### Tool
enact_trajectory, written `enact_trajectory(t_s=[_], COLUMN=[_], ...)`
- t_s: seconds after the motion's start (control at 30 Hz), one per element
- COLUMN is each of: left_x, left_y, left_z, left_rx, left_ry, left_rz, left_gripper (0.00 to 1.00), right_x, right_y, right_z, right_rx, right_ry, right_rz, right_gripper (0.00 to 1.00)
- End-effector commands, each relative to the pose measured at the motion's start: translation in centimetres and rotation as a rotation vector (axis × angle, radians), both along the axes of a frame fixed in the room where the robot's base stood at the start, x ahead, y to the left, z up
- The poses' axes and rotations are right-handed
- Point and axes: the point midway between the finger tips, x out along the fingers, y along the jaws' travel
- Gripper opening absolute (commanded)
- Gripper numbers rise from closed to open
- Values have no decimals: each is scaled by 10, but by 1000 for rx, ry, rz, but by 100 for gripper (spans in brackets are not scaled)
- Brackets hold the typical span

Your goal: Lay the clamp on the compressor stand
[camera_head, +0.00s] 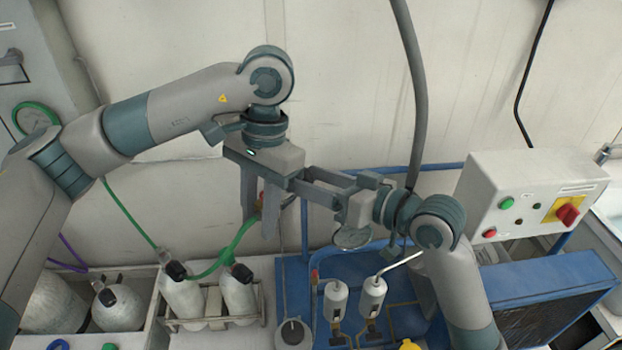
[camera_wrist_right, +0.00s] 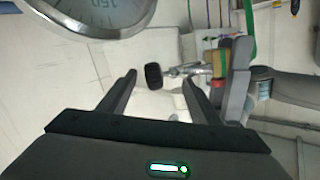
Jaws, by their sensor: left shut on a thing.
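My left gripper (camera_head: 259,222) points down from the left arm in the middle of the head view. It is shut on the clamp (camera_head: 288,201), mostly hidden by the fingers. In the right wrist view the clamp (camera_wrist_right: 153,76) shows a black knob, a metal stem and a reddish-brown part beside a left finger (camera_wrist_right: 237,75). My right gripper (camera_head: 303,181) points left, close to the left one. Its fingers (camera_wrist_right: 159,80) are apart, with the knob in line between them; I cannot tell the depth. The blue compressor stand (camera_head: 291,290) is below, partly behind my right arm.
Two silver canisters (camera_head: 336,300) stand up from the blue stand. A round gauge (camera_head: 352,238) is close under the right gripper. Gas cylinders (camera_head: 182,298) with a green hose (camera_head: 238,240) stand at lower left. A control box (camera_head: 525,200) is at right.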

Motion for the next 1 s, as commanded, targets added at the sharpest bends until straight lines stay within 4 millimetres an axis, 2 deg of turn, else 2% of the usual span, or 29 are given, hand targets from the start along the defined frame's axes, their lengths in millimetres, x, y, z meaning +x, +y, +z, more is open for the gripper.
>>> enact_trajectory(t_s=[0.03, 0.2, 0.23, 0.3, 0.73, 1.0], left_x=[0, 0, 0, 0, 1, 5], left_y=[0, 0, 0, 0, 0, -4], left_z=[1, 1, 1, 1, 4, 29], left_rx=[-1, -1, -1, -1, 0, 0], left_ry=[-2, -1, -1, -1, -1, -4], left_rz=[0, 0, 0, 0, 0, 1], left_gripper=[0, 0, 31, 48, 48, 48], right_x=[0, 0, 0, 0, 0, 0], right_y=[0, -1, -1, -1, 0, 0], right_z=[0, 0, 1, 1, 1, 2], right_rx=[0, -1, 2, 2, 2, 2], right_ry=[0, 0, -2, -2, -2, -2], right_rz=[0, -2, -2, -2, 0, 0], right_gripper=[45, 4, 4, 4, 4, 4])
